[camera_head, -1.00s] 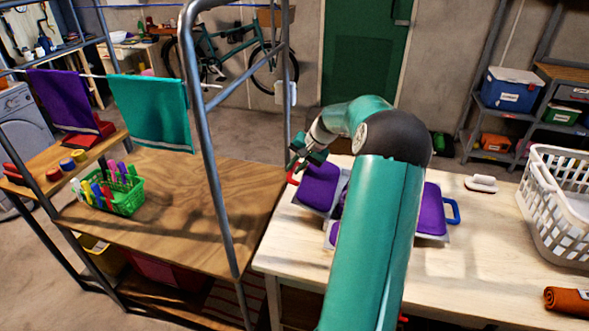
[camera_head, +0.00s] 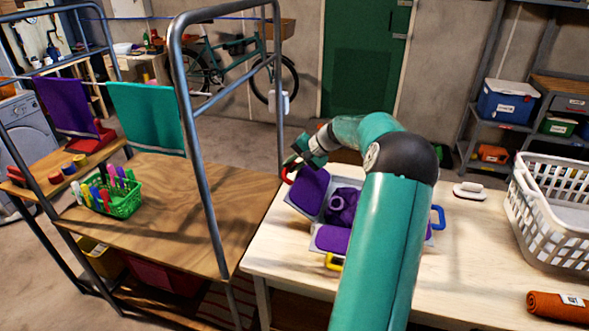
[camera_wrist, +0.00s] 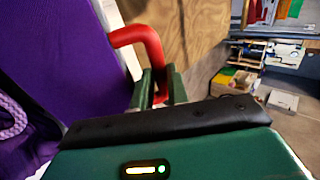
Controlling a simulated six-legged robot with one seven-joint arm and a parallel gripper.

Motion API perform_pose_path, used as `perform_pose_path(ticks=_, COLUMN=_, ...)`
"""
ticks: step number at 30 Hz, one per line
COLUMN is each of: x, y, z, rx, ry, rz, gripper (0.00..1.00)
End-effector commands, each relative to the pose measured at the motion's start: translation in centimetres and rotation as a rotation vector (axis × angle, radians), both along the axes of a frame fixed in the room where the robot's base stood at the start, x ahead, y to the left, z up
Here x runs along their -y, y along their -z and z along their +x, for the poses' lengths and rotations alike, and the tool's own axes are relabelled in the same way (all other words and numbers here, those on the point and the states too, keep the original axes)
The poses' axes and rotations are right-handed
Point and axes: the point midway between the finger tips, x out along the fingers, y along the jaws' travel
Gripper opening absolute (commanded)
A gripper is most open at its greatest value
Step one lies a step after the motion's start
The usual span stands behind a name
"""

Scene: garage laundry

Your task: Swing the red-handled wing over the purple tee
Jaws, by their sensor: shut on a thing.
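The red-handled wing (camera_head: 308,190) is a purple-faced panel with a pale edge, tilted up at the left of the folding board. Its red handle (camera_head: 285,175) also shows in the wrist view (camera_wrist: 150,48), where my gripper (camera_wrist: 160,90) is shut on it. In the head view my gripper (camera_head: 294,164) is at the wing's outer far corner. The purple tee (camera_head: 343,205) lies bunched in the middle, right of the wing and partly hidden by my arm. The near wing (camera_head: 330,239) with a yellow handle (camera_head: 333,262) lies flat. A blue handle (camera_head: 438,217) shows at the right.
The pale table (camera_head: 455,260) also bears a white-handled item (camera_head: 469,191), a white basket (camera_head: 550,225) and an orange roll (camera_head: 557,307). A metal-framed wooden bench (camera_head: 190,205) with a post (camera_head: 205,150) stands close on the left.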

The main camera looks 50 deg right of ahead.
Motion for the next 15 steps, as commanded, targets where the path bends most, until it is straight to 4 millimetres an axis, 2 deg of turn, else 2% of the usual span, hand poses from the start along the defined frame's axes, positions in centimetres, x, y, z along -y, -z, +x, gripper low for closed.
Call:
perform_pose_path(ticks=9, x=0.4, y=-0.6, z=-0.5, rx=0.074, ry=0.0, rz=0.048, gripper=0.0)
perform_pose_path(ticks=15, x=1.3, y=-1.7, z=-2.1, rx=0.194, ry=0.003, rz=0.112, gripper=0.0)
